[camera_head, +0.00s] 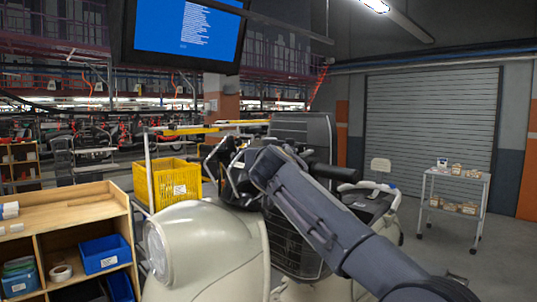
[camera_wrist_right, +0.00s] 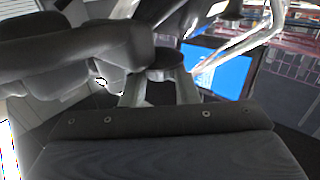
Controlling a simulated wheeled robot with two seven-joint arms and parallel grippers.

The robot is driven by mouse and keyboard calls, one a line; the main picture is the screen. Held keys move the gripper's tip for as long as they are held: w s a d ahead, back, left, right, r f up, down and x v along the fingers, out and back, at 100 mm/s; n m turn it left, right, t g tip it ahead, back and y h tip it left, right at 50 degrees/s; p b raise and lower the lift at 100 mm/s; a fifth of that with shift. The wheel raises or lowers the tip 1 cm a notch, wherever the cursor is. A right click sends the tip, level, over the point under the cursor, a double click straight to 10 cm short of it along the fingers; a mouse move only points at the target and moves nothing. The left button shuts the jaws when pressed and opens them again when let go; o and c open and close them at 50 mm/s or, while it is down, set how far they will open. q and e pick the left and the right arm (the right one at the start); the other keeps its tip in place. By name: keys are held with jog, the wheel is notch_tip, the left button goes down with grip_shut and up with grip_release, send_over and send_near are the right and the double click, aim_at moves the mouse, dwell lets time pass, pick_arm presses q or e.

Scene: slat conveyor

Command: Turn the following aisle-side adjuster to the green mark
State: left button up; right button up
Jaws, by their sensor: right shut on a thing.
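My right arm reaches from the lower right to a dark motorcycle (camera_head: 298,245); its gripper is at the handlebar area, where the fingertips are hidden in the head view. In the right wrist view my right gripper (camera_wrist_right: 160,80) has two pale fingers shut on a dark round part (camera_wrist_right: 166,73). This part sits where an adjuster could be, but its outline is partly hidden. A thick dark grip-like part (camera_wrist_right: 70,50) lies close beside the fingers. No green mark can be made out in either view. My left gripper is not in view.
A black handlebar grip (camera_head: 334,172) sticks out right of my right wrist. A yellow crate (camera_head: 170,184) stands at the left, behind a wooden shelf (camera_head: 75,215) with blue bins. A screen (camera_head: 188,28) hangs above. A wheeled cart (camera_head: 455,190) stands at the right on open floor.

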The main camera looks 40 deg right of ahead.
jog(key=shift+w+a+f+m+g+h+b, duration=0.2)
jog(key=shift+m+g+h+b, duration=0.35)
jog(key=shift+b, duration=0.25)
jog(key=shift+w+a+m+g+h+b, duration=0.1)
jog(key=shift+m+g+h+b, duration=0.45)
jog(key=shift+g+h+b, duration=0.15)
jog(key=shift+r+m+g+h, duration=0.1)
jog(key=shift+m+g+h, duration=0.3)
jog(key=shift+g+h, duration=0.15)
jog(key=shift+w+a+m+g+h, duration=0.1)
jog(key=shift+w+m+g+h, duration=0.05)
jog(key=shift+m+g+h, duration=0.3)
jog(key=m+g+p, duration=0.1)
jog(key=m+g+h+p, duration=0.1)
jog(key=g, duration=0.1)
jog(key=shift+w+a+r+h, duration=0.1)
jog(key=shift+w+r+h, duration=0.05)
jog(key=shift+r+h, duration=0.15)
jog(key=m+g+h+p, duration=0.1)
jog(key=m+g+p, duration=0.1)
jog(key=g, duration=0.1)
jog(key=shift+w, duration=0.1)
jog(key=shift+f+m+g+p, duration=0.15)
jog(key=shift+m+g+p, duration=0.5)
jog(key=shift+g+p, duration=0.1)
jog(key=shift+w, duration=0.1)
